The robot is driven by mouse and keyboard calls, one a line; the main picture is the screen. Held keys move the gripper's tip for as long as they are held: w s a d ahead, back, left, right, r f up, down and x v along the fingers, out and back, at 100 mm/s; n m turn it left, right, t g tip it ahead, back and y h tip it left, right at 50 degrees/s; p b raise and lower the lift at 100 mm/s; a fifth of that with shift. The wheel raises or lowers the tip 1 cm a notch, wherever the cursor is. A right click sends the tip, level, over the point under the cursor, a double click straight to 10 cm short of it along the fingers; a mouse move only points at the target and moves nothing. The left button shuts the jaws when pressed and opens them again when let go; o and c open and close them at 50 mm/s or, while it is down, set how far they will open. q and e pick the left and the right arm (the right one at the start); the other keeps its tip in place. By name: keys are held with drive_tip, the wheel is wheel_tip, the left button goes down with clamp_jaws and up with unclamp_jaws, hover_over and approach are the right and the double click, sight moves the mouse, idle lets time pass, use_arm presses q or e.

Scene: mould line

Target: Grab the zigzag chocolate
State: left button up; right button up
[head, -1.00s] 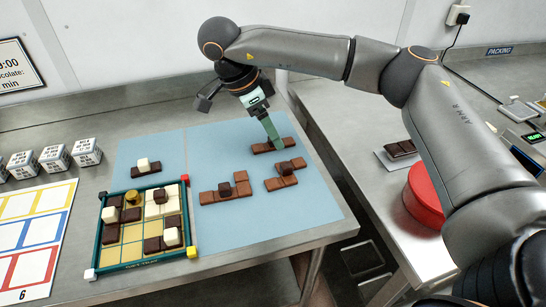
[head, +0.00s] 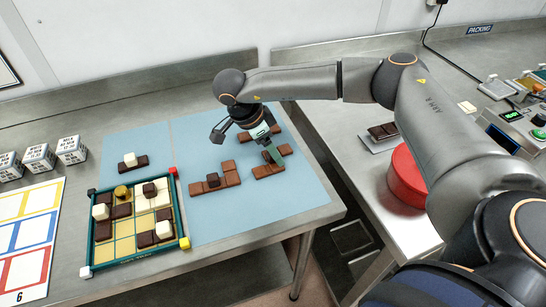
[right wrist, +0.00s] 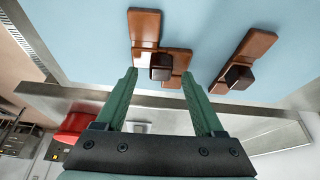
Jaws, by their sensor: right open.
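The zigzag chocolate (head: 268,170) is a brown stepped piece with a dark knob, lying on the blue mat (head: 270,205). In the right wrist view the zigzag chocolate (right wrist: 146,28) has its dark knob between the tips of my right gripper (right wrist: 160,71). In the head view my right gripper (head: 273,157) is at the zigzag piece and partly hides it. It is open, and contact with the knob cannot be told. My left gripper is not in view.
An L-shaped chocolate (head: 230,173) with a knob lies to the left. Another brown bar (head: 228,138) lies behind, partly hidden by my arm. A teal-rimmed board (head: 88,235) with dark and white pieces stands at left. A red round container (head: 408,178) stands on the right counter.

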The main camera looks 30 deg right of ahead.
drive_tip(key=shift+d+f, duration=0.1)
drive_tip(key=shift+f, duration=0.15)
drive_tip(key=shift+c, duration=0.3)
clamp_jaws()
